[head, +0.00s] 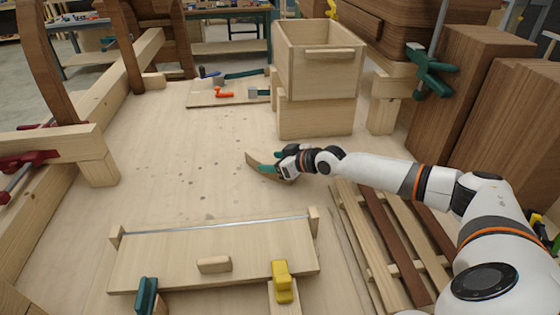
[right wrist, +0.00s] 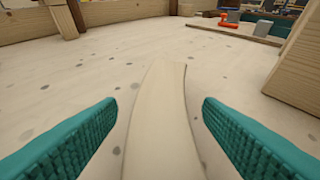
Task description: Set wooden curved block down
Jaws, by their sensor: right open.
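The wooden curved block (head: 254,158) lies on the pale workbench top (head: 165,165) near its middle. It also shows in the right wrist view (right wrist: 163,110) as a pale curved strip running away from the camera. My right gripper (head: 269,162) is at the block, its teal fingers on either side of it. In the right wrist view the fingers (right wrist: 158,128) stand apart, with a visible gap between each finger and the block. Part of the block is hidden behind the gripper in the head view. My left gripper does not show.
A wooden box (head: 318,75) stands behind the gripper. A board with tools (head: 230,92) lies at the back. A wooden jig with a metal rod (head: 215,255) is in front, and slats (head: 385,235) lie beneath my right arm. The bench left of the block is clear.

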